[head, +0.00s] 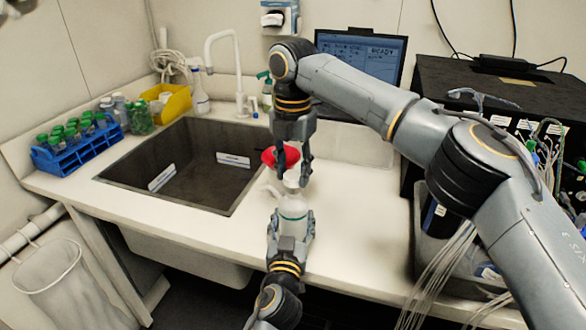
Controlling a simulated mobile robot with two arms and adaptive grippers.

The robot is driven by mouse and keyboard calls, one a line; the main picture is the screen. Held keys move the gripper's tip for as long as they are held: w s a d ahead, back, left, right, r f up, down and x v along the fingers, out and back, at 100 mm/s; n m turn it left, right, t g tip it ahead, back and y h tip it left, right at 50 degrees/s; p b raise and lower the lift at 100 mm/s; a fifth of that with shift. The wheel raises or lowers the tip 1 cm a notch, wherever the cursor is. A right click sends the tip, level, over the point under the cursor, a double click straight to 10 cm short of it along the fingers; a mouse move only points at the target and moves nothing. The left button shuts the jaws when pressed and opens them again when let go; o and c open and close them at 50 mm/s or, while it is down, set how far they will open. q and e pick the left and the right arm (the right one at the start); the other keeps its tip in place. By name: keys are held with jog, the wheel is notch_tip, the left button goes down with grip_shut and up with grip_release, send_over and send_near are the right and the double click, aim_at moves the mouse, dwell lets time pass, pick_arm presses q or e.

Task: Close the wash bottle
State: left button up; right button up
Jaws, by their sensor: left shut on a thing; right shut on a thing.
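The wash bottle (293,208) is white with a green band and stands upright near the counter's front edge. My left gripper (291,224) comes from the front and is shut around its lower body. A pale spout (271,190) sticks out to the left at the bottle's top. My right gripper (292,179) points down from above and is shut on a small white cap (291,180) at the bottle's top. I cannot tell whether the cap touches the neck; the fingers partly hide it.
A red funnel-like piece (280,157) is just behind my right gripper. The sink (180,165) opens to the left. A blue rack (78,147) of green-capped tubes is at far left. A laptop (362,55) and black box (500,90) stand at the back right. The counter (365,200) right of the bottle is clear.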

aim_at(283, 212)
jog(key=shift+f, duration=0.2)
dwell(0.4)
jog(key=shift+f, duration=0.85)
jog(key=shift+f, duration=0.55)
